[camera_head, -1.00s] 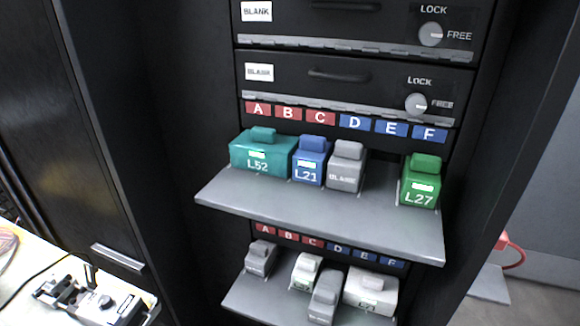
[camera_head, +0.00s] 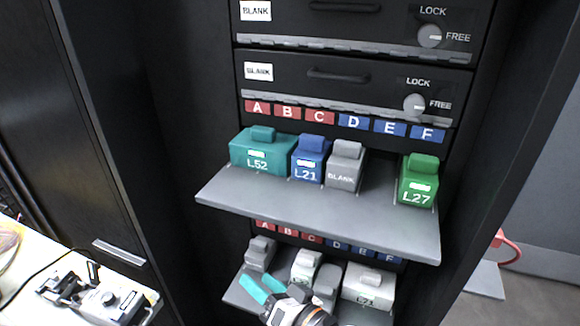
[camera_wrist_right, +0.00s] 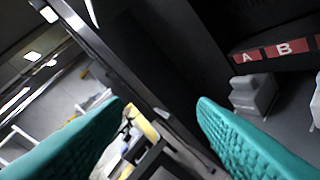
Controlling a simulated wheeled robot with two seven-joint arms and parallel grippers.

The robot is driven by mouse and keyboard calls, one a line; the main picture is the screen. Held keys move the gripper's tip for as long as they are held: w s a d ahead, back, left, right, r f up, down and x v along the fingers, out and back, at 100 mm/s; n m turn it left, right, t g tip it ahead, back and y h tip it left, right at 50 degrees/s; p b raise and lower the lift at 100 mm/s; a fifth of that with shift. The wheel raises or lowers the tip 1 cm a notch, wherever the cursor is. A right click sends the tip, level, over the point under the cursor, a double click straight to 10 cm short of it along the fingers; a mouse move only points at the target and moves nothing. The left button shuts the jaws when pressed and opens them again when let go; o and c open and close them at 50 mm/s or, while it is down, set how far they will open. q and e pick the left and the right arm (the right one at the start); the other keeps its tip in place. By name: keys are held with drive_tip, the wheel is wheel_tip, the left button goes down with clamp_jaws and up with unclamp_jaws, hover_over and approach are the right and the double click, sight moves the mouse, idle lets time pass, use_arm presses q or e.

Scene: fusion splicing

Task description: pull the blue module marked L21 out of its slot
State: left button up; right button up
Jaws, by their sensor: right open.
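The blue module marked L21 (camera_head: 309,160) sits on the upper grey shelf, between the teal module L52 (camera_head: 262,152) and a grey BLANK module (camera_head: 345,165). My right gripper (camera_head: 258,287) has teal fingers and is at the bottom of the head view, in front of the lower shelf, below and left of L21. It is open and empty. In the right wrist view its two fingers (camera_wrist_right: 160,110) stand wide apart, with a grey module (camera_wrist_right: 252,95) beyond the right finger. L21 cannot be made out in the wrist view. My left gripper does not show.
A green module L27 (camera_head: 419,181) stands at the right of the upper shelf (camera_head: 320,212), with a free gap left of it. The shelf juts out above the lower modules (camera_head: 368,287). Closed drawers (camera_head: 340,75) are above. A splicing device (camera_head: 105,303) stands at lower left.

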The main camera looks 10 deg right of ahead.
wheel_tip(320, 180, up, 26)
drive_tip(key=s+d+m+t+h, duration=0.1)
drive_tip(key=d+m+t+h, duration=0.2)
drive_tip(key=m+t, duration=1)
drive_tip(key=w+d+r+m+g+h, duration=0.1)
drive_tip(key=d+m+g+h, duration=0.15)
drive_tip(key=m+h, duration=0.75)
drive_tip(key=w+d+r+m+g+h, duration=0.2)
drive_tip(key=d+m+h, duration=0.1)
drive_tip(key=m+h, duration=0.65)
drive_tip(key=w+f+m+g+y, duration=0.1)
drive_tip(key=f+m+g, duration=0.1)
drive_tip(key=w+a+f+m+g+y, duration=0.1)
drive_tip(key=f+m+g, duration=0.1)
drive_tip(key=m+g, duration=0.1)
drive_tip(key=w+f+m+g+y, duration=0.1)
drive_tip(key=f+m+g, duration=0.1)
drive_tip(key=m, duration=0.1)
drive_tip(key=shift+a+m, duration=0.25)
drive_tip(key=shift+a, duration=0.15)
drive_tip(key=shift+s+a+f+g, duration=0.1)
drive_tip(key=shift+a+f+g, duration=0.05)
drive_tip(key=shift+f+g, duration=0.2)
